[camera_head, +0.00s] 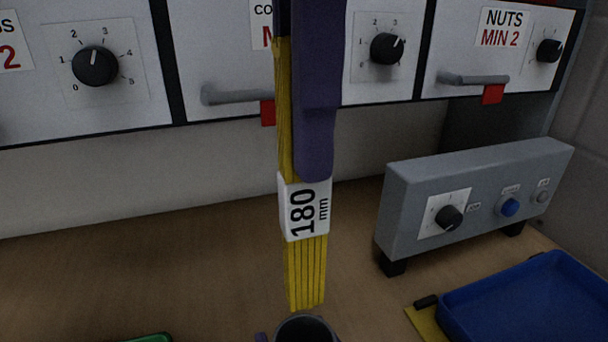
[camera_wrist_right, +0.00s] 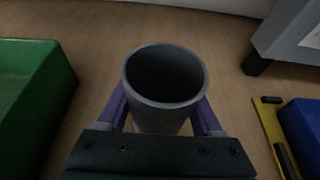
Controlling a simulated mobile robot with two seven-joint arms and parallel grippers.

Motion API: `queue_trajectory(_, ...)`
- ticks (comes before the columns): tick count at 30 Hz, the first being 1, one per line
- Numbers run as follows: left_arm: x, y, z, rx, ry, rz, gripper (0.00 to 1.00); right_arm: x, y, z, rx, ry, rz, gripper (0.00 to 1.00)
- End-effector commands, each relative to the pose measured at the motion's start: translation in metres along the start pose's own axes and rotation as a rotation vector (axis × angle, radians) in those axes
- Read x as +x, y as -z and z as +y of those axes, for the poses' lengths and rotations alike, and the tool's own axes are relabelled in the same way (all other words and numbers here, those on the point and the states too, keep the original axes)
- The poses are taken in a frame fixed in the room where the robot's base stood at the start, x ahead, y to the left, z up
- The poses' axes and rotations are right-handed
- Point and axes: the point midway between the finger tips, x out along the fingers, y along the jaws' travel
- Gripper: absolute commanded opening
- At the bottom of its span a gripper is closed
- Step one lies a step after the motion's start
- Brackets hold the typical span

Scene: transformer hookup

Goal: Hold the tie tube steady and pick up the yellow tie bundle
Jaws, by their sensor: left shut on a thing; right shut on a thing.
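The yellow tie bundle (camera_head: 306,272) hangs upright in the middle of the head view, with a white "180 mm" label band around it. My left gripper (camera_head: 313,168) is shut on the bundle above the label, and its purple finger covers part of the ties. The dark grey tie tube (camera_head: 306,328) shows at the bottom edge of the head view, just below the bundle's lower end. In the right wrist view the tube (camera_wrist_right: 165,112) looks empty inside. My right gripper (camera_wrist_right: 163,118) is shut on the tube, a purple finger on each side.
A grey box with a knob and buttons (camera_head: 475,195) stands at the right. A blue tray (camera_head: 520,300) and a yellow item (camera_head: 430,322) lie in front of it. A green bin (camera_wrist_right: 40,90) is left of the tube. Drawers with knobs (camera_head: 95,66) line the back.

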Motion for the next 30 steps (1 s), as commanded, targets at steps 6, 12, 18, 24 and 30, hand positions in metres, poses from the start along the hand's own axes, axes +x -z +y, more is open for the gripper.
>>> queue_trajectory(6,-0.018,0.000,0.000,0.001,0.000,0.000,0.00,0.000,0.000,0.000,0.000,0.000,0.000,0.13)
queue_trajectory(12,-0.019,0.000,0.000,0.001,0.001,0.000,0.00,0.000,0.000,0.000,0.000,0.000,0.000,0.13)
queue_trajectory(18,-0.018,0.000,0.000,0.001,0.001,0.000,0.00,0.000,0.000,0.000,0.000,0.000,0.000,0.84)
queue_trajectory(24,-0.018,0.000,0.000,0.000,0.001,0.000,0.00,0.000,0.000,0.000,0.000,0.000,0.000,1.00)
queue_trajectory(30,-0.018,0.000,0.000,0.000,0.001,0.000,0.00,-0.001,0.000,0.000,0.000,0.000,0.000,1.00)
